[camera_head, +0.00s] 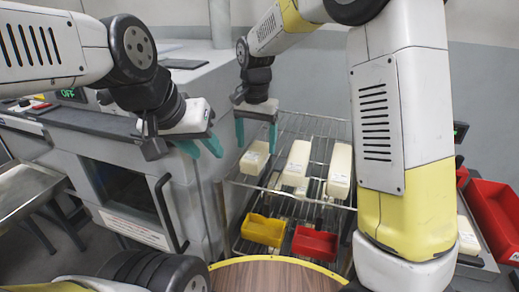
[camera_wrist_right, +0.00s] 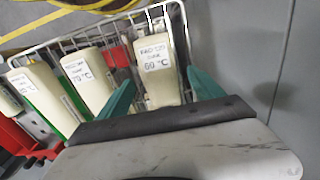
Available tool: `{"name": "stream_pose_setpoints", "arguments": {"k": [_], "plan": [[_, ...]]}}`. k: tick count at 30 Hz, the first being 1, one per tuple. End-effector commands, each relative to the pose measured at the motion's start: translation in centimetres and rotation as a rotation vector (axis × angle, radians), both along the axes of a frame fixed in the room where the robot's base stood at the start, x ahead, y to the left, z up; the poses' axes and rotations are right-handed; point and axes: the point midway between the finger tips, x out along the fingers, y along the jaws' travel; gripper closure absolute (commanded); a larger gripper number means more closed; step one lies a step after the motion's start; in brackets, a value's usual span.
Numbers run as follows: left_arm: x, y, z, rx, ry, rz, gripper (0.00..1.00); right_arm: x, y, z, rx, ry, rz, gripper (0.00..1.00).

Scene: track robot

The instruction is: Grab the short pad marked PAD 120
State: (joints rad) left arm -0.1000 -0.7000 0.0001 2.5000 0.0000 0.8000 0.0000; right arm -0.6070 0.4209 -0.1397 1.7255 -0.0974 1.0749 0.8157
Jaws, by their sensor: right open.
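The short cream pad (camera_head: 254,158) lies at the left end of the wire rack's upper shelf. In the right wrist view the same pad (camera_wrist_right: 158,75) carries a white label that seems to read PAD 120, with 60 °C below. My right gripper (camera_head: 257,134) is open above this pad, its teal fingers pointing down. In the wrist view its fingers (camera_wrist_right: 163,92) are on either side of the pad, with no clear contact. My left gripper (camera_head: 201,147) hangs in front of the grey oven, fingers apart and empty.
Two longer pads (camera_head: 298,160) (camera_head: 340,165) lie right of the short one on the wire rack (camera_head: 315,125). A yellow bin (camera_head: 263,230) and a red bin (camera_head: 315,243) sit lower. The grey oven (camera_head: 130,190) stands close on the left. A round wooden top (camera_head: 275,278) is in front.

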Motion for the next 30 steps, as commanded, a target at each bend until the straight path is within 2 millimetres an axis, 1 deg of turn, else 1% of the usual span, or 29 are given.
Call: {"name": "stream_pose_setpoints", "arguments": {"k": [1,3,6,9,14,15,20,24,25,30], "plan": [[0.0,0.0,0.0,0.0,0.0,0.0,0.64,-0.1,0.0,-0.9,-0.001,0.002,0.0,0.24],[0.0,0.0,0.0,0.0,0.0,0.0,0.64,-0.1,0.0,-2.0,-0.002,0.003,0.0,0.24],[0.0,0.0,0.0,0.0,0.0,0.0,0.64,-0.1,0.0,-3.1,-0.001,0.001,0.0,0.24],[0.0,0.0,0.0,0.0,0.0,0.0,0.64,-0.1,0.0,-3.5,0.0,0.001,0.001,0.24],[0.0,0.0,0.0,0.0,0.0,0.0,0.64,-0.1,0.0,-3.5,0.001,0.0,0.001,0.24],[0.0,0.0,0.0,0.0,0.0,0.0,0.64,-0.1,0.0,-3.5,0.001,0.0,0.001,0.26],[0.0,0.0,0.0,0.0,0.0,0.0,0.64,-0.1,0.0,-3.5,0.001,0.0,0.001,0.57],[0.0,0.0,0.0,0.0,0.0,0.0,0.64,-0.1,0.0,-3.5,0.001,0.0,0.001,0.84],[0.0,0.0,0.0,0.0,0.0,0.0,0.64,-0.1,0.0,-3.5,0.001,0.0,0.001,0.89],[0.0,0.0,0.0,0.0,0.0,0.0,0.64,-0.1,0.0,-3.4,0.001,0.0,0.001,0.89]]}}
